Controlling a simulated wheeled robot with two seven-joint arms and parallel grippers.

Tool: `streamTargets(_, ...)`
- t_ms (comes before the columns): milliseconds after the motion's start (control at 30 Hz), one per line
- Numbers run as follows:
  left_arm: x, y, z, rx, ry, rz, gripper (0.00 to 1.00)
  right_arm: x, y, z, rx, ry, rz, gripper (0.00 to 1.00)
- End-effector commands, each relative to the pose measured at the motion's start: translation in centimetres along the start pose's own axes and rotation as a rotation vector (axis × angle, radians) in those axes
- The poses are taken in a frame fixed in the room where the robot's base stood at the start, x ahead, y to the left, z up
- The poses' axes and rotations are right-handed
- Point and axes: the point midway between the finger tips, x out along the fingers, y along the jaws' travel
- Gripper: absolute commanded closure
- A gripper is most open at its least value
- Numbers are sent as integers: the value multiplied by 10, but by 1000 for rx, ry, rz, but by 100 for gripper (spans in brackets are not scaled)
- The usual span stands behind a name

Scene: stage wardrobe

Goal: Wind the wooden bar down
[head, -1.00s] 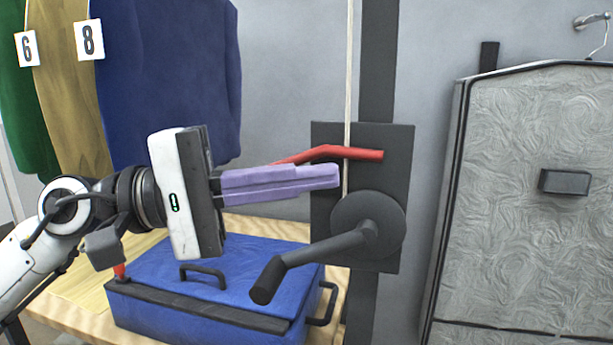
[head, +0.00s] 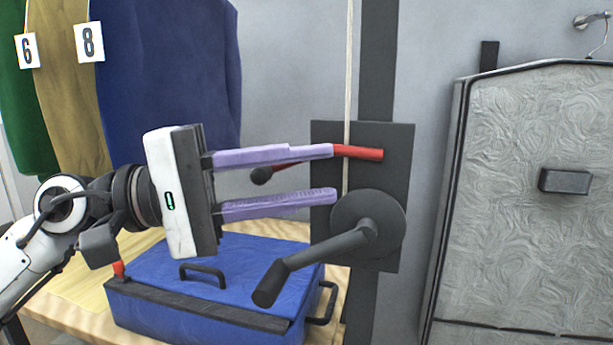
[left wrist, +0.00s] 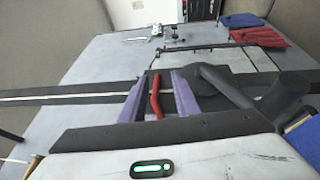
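The wooden bar is not in view. A dark wall plate (head: 403,200) carries a crank (head: 335,250) on a round hub (head: 388,225), its handle pointing down left. Above the hub is a red lever (head: 362,154) with a black knob. A pale cord (head: 348,75) runs vertically over the plate. My left gripper (head: 335,173) is open in front of the plate. In the head view its upper purple finger covers part of the lever, and the knob shows between the fingers. In the left wrist view the red lever (left wrist: 155,97) appears between the fingers. My right gripper is out of view.
A blue case (head: 230,265) with black handles stands on a wooden table (head: 75,285) below the gripper. Numbered garments (head: 170,80) hang at the left. A grey garment bag (head: 540,250) hangs at the right.

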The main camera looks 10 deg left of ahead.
Motion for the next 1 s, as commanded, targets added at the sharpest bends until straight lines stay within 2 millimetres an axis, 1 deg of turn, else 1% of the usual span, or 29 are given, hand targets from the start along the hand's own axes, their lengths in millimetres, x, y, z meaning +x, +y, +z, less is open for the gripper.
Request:
streamTargets(167, -25, -6, -1, 1, 3, -2, 72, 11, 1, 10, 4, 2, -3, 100)
streamTargets(300, -51, -6, -1, 1, 5, -2, 72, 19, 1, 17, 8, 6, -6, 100)
streamTargets(400, -68, -6, -1, -1, 4, -2, 72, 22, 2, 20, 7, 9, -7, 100)
streamTargets(533, -85, -4, -1, 0, 3, -1, 72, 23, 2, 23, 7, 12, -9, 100)
streamTargets(700, -97, -2, 0, 1, 1, -2, 72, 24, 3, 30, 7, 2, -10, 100)
streamTargets(1000, -99, 0, 0, 1, 0, -1, 72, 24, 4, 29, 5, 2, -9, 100)
